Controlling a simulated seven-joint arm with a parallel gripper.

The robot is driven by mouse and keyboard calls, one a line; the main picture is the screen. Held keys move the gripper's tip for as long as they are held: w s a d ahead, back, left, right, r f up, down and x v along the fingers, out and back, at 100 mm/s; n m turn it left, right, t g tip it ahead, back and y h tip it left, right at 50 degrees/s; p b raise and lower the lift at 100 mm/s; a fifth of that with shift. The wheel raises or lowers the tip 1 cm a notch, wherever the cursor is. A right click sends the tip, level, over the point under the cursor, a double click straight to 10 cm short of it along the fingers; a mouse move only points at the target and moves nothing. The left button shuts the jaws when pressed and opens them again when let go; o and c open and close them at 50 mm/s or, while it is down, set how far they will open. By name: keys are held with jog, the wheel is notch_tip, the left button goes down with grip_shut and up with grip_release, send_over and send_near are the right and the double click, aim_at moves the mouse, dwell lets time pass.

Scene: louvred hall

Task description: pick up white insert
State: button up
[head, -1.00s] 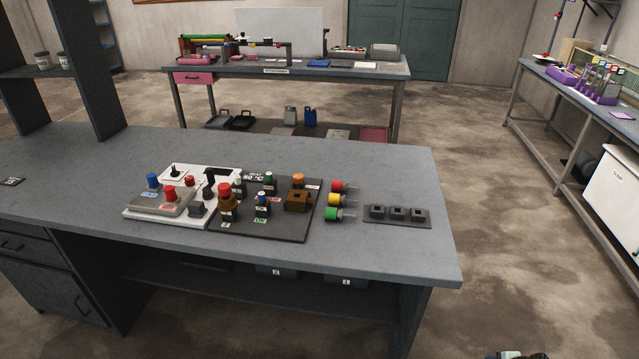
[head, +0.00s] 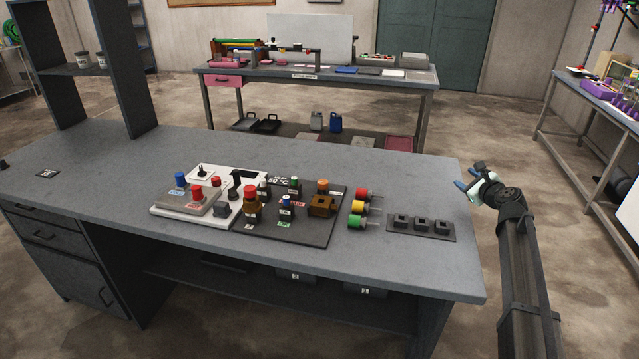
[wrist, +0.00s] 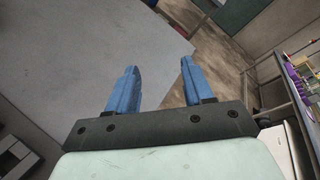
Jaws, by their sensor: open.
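I cannot make out a clear white insert. A small pale-topped part (head: 263,186) stands among the controls on the dark panel (head: 300,232), but I cannot tell if it is the insert. Red (head: 362,194), yellow (head: 358,207) and green (head: 357,221) inserts lie in a column right of the panel. My gripper (head: 468,177), with blue fingers, is above the bench's right end, well apart from these parts. In the wrist view, my gripper (wrist: 158,80) is open and empty, with bare grey bench top beyond its fingers.
A dark holder with several square sockets (head: 421,233) lies at the bench's front right. A white and grey control panel (head: 165,211) adjoins the dark panel. The grey bench top (head: 400,175) is clear behind them. A dark shelf upright (head: 127,70) stands at the left.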

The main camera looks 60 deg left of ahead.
aim_at(263, 180)
jog(key=s+a+g, duration=0.2)
jog(key=s+a, duration=0.4)
jog(key=s, duration=0.2)
jog(key=s+a+n+g, duration=0.1)
jog(key=s+a+g, duration=0.1)
jog(key=s+a, duration=0.4)
jog(key=s+a+g, duration=0.3)
jog(key=s+a, duration=0.3)
jog(key=s, duration=0.3)
jog(key=shift+s+r+n, duration=0.3)
jog(key=shift+s+r, duration=0.05)
jog(key=s+a+n+g+h, duration=0.1)
jog(key=s+a+g, duration=0.25)
jog(key=s, duration=0.85)
jog(key=s+a+g+h, duration=0.15)
jog(key=s+a, duration=0.35)
jog(key=s, duration=0.6)
jog(key=shift+g+y, duration=0.25)
jog(key=shift+g, duration=0.05)
jog(key=x, duration=1.3)
jog(key=shift+s+a+r, duration=0.15)
jog(key=shift+s+r, duration=0.05)
jog(key=shift+r, duration=0.15)
grip_shut()
